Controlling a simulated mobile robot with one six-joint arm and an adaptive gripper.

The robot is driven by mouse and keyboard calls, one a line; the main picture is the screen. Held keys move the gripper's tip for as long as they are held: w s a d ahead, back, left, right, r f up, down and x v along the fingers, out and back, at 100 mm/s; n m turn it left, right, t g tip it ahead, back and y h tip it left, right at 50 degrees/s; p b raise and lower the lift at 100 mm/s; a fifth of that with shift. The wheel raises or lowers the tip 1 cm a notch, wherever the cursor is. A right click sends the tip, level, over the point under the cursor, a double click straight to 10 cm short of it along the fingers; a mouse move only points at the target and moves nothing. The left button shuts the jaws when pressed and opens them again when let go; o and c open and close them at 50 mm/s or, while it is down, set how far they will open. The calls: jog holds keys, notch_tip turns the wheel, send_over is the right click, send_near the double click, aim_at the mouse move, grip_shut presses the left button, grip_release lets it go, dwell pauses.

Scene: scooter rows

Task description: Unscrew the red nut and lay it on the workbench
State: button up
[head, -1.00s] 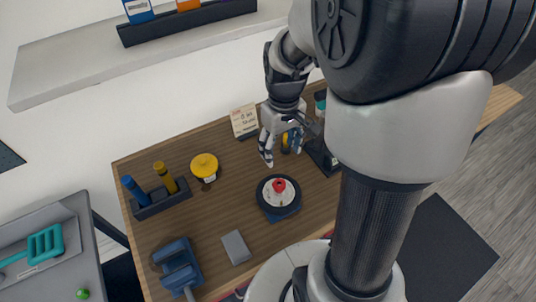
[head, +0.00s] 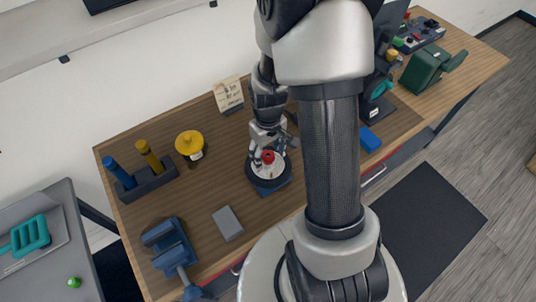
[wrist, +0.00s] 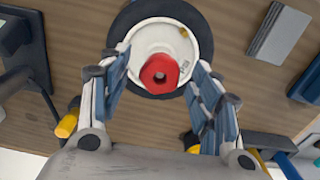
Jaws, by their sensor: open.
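The red nut (head: 268,157) sits at the middle of a round white plate (head: 262,172) with a dark rim, standing on the workbench (head: 222,190). In the wrist view the red nut (wrist: 159,72) shows its centre hole, near the lower part of the white plate (wrist: 150,37). My gripper (wrist: 160,85) is open, with one finger on each side of the nut and visible gaps between. In the head view my gripper (head: 267,150) is over the plate; its fingers partly hide it.
A grey block (head: 228,223) and a blue vise (head: 172,250) are at the front left. Bare wood lies left of the plate.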

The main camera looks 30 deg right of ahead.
jog(key=shift+f, duration=0.3)
jog(key=shift+c, duration=0.4)
jog(key=c, duration=1.1)
jog(key=n, duration=1.1)
jog(key=shift+b, duration=0.35)
jog(key=n, duration=1)
jog(key=shift+n, duration=0.4)
jog(key=o, duration=1.1)
